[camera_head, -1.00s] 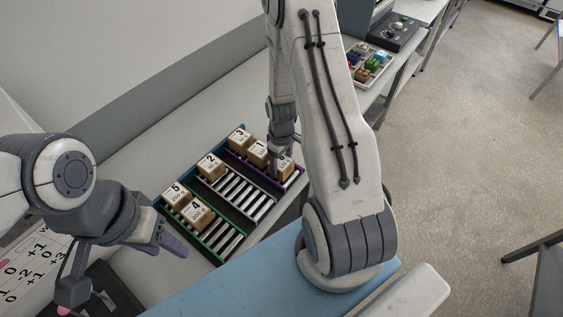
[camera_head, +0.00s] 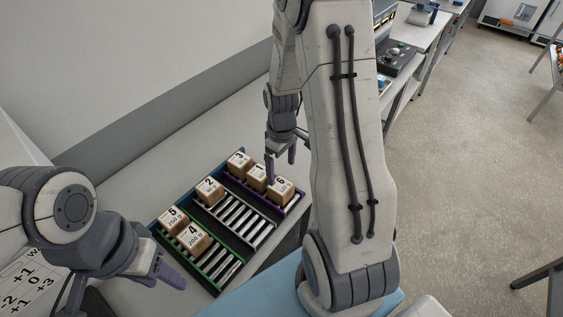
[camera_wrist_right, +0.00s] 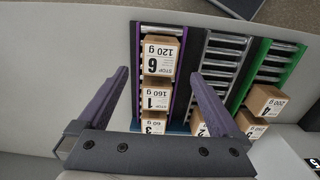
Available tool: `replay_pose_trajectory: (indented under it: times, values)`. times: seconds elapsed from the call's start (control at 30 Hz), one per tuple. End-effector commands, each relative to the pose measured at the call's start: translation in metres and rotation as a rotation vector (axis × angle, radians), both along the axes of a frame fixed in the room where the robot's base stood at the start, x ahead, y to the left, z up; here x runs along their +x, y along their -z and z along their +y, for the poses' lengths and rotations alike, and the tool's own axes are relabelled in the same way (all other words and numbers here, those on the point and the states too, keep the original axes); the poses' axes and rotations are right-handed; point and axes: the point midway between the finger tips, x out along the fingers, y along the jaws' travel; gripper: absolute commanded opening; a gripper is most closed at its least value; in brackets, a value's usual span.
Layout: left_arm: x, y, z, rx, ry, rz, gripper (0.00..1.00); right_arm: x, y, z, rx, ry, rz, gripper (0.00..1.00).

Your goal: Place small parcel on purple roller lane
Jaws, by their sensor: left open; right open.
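Small brown parcels with white numbered labels stand in a roller rack. Parcels 3 (camera_head: 239,162), 1 (camera_head: 258,176) and 6 (camera_head: 281,190) stand in a row in the purple roller lane (camera_head: 294,205). In the right wrist view parcel 6 (camera_wrist_right: 160,57), parcel 1 (camera_wrist_right: 156,97) and parcel 3 (camera_wrist_right: 153,124) line up between the fingers. My right gripper (camera_head: 281,168) is open and empty above the purple lane, apart from the parcels. In the right wrist view its fingers (camera_wrist_right: 158,88) are spread wide.
Parcel 2 (camera_head: 209,189) stands in the white middle lane (camera_head: 236,221). Parcels 5 (camera_head: 173,220) and 4 (camera_head: 194,238) stand in the green lane (camera_head: 222,273). A number sheet (camera_head: 30,285) lies at the lower left. My right arm hides part of the bench behind.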

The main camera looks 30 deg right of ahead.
Motion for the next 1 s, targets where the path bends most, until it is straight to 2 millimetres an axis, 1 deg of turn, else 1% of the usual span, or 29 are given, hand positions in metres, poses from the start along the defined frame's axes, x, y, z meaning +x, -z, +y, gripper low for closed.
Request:
replay_pose_trajectory:
  times: [0.1,0.2,0.37,0.47,0.57,0.6,0.67,0.7,0.77,0.8,0.87,0.9,1.0]
  values:
    - [0.0,0.005,0.0,0.0,-0.001,0.0,0.5,0.001,-0.017,0.0,-0.002,0.0,-0.005,1.0]
    - [0.0,0.006,0.0,0.0,-0.001,0.0,0.5,0.001,-0.025,0.0,0.0,0.0,-0.002,1.0]
    - [0.0,0.006,0.0,0.0,-0.001,0.0,0.5,0.0,-0.03,0.0,0.0,0.0,0.0,1.0]
    - [0.0,0.005,0.0,0.0,0.0,0.0,0.5,0.0,-0.035,0.01,0.001,-0.012,-0.003,1.0]
    - [0.0,0.005,0.0,0.0,0.0,0.0,0.5,-0.002,-0.05,0.045,0.004,-0.044,-0.012,1.0]
    - [0.0,0.005,0.0,0.0,0.0,0.0,0.5,-0.006,-0.059,0.066,0.007,-0.064,-0.017,1.0]
    - [0.0,0.005,0.0,0.0,0.0,0.0,0.5,-0.017,-0.073,0.101,0.014,-0.097,-0.024,1.0]
    - [0.0,0.005,0.0,0.0,0.0,0.0,0.5,-0.028,-0.083,0.125,0.019,-0.121,-0.028,1.0]
    - [0.0,0.005,0.0,0.0,0.0,0.0,0.5,-0.05,-0.097,0.159,0.031,-0.154,-0.031,1.0]
    - [0.0,0.005,0.0,0.0,0.0,0.0,0.5,-0.066,-0.104,0.178,0.039,-0.175,-0.032,1.0]
    - [0.0,0.006,0.0,0.0,0.0,0.0,0.5,-0.091,-0.114,0.201,0.05,-0.207,-0.032,1.0]
    - [0.0,0.006,0.0,0.0,0.0,0.0,0.5,-0.108,-0.119,0.213,0.057,-0.225,-0.031,1.0]
    - [0.0,0.006,0.0,0.0,0.0,0.0,0.5,-0.144,-0.127,0.232,0.074,-0.263,-0.024,1.0]
